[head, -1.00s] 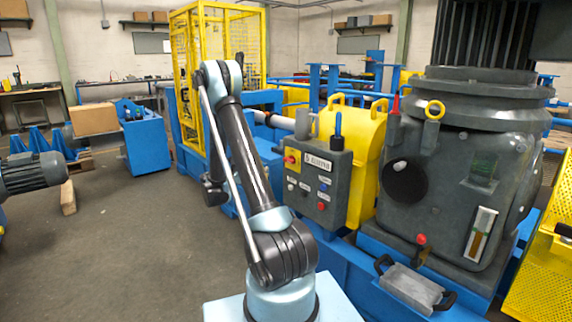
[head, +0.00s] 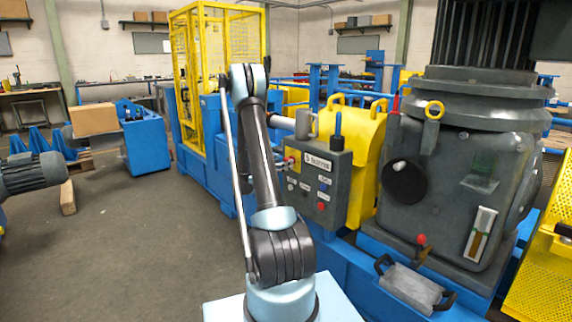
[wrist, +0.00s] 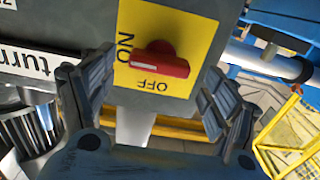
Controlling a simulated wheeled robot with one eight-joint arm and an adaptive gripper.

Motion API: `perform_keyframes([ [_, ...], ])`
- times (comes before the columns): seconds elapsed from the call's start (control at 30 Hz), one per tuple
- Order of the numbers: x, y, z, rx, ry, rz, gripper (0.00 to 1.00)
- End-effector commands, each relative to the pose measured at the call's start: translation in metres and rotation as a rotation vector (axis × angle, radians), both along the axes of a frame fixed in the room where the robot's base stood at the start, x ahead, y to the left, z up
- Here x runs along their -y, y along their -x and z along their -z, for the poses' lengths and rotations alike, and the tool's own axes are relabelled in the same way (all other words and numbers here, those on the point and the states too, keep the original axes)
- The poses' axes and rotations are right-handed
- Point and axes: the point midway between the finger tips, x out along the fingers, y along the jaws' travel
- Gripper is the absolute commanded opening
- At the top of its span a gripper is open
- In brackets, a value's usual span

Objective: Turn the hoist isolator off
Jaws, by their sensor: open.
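The isolator is a red handle (wrist: 160,62) on a yellow plate (wrist: 190,25) marked ON and OFF. In the wrist view the handle lies roughly crosswise, with ON by its left end and OFF below it. In the head view the isolator plate (head: 291,158) sits at the upper left of the grey control box (head: 325,187), partly hidden by my arm. My gripper (wrist: 157,80) is open, its fingers apart on the left and right of the plate's lower part. The handle shows between and ahead of them; I see no contact.
A white lettered label (wrist: 28,58) is beside the plate. The box carries several push buttons (head: 322,186). A yellow guard (head: 368,150) and a large dark grey machine (head: 465,190) stand to its right.

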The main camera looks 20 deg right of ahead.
Motion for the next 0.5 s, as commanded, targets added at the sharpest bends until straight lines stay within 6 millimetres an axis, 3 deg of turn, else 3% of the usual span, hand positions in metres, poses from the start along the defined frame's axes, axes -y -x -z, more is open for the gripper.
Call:
perform_keyframes([
  [0.2, 0.019, -0.007, 0.000, 0.000, 0.000, 0.001, 0.80],
  [0.5, 0.023, -0.009, 0.000, 0.000, 0.000, 0.000, 0.80],
])
